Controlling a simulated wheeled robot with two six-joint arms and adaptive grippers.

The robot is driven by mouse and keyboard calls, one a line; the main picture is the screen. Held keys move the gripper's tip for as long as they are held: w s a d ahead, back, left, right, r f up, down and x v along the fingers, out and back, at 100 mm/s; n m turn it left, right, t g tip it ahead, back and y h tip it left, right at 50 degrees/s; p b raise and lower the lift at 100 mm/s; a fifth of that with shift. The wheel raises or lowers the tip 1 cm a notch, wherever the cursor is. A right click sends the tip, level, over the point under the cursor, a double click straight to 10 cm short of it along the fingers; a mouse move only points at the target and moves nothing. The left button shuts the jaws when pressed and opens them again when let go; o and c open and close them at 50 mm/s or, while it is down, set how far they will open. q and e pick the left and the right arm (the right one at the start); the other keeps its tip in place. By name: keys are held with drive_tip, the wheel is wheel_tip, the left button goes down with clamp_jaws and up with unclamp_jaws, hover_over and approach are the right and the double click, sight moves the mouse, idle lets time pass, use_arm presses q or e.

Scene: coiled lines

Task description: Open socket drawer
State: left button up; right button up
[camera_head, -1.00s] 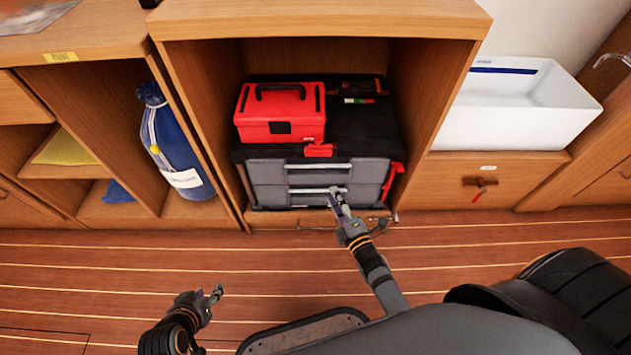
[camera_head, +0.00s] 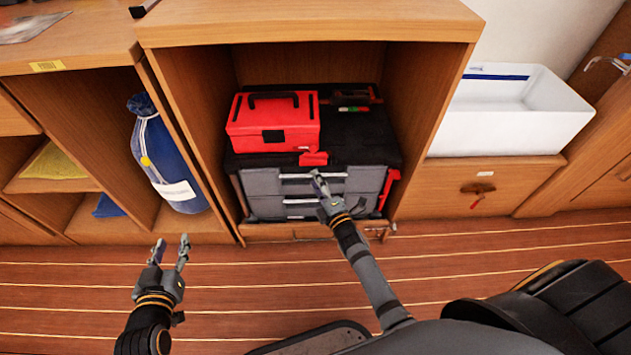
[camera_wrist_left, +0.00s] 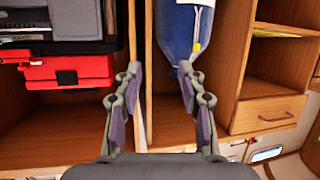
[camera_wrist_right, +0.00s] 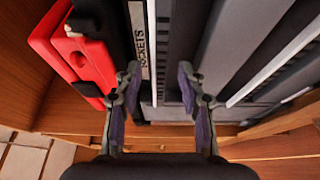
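The black-topped tool chest (camera_head: 360,140) stands in the open cabinet, with two grey drawers in its front. The upper drawer (camera_head: 262,183) has a silver handle strip (camera_head: 297,177) and looks closed. In the right wrist view, a label ending in "OCKETS" (camera_wrist_right: 140,38) sits beside the upper handle strip (camera_wrist_right: 152,50). My right gripper (camera_head: 319,178) is in front of this drawer; its fingers (camera_wrist_right: 159,78) are open, with the strip between them in that view. Contact cannot be told. My left gripper (camera_head: 171,246) is open and empty above the floor, left of the chest.
A red toolbox (camera_head: 272,122) sits on the chest. The lower drawer handle (camera_head: 299,201) is just below the upper one. A blue bag (camera_head: 162,160) stands in the left compartment. The floor (camera_head: 250,280) before the cabinet is clear.

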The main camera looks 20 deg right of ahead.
use_arm(q)
drive_tip(key=shift+w+r+t, duration=0.25)
drive_tip(key=shift+r, duration=0.35)
drive_tip(key=shift+w+r+t, duration=0.25)
drive_tip(key=shift+r, duration=0.3)
use_arm(e)
drive_tip(key=shift+w+a, duration=0.1)
drive_tip(key=shift+w, duration=0.5)
drive_tip(key=shift+c, duration=0.2)
clamp_jaws()
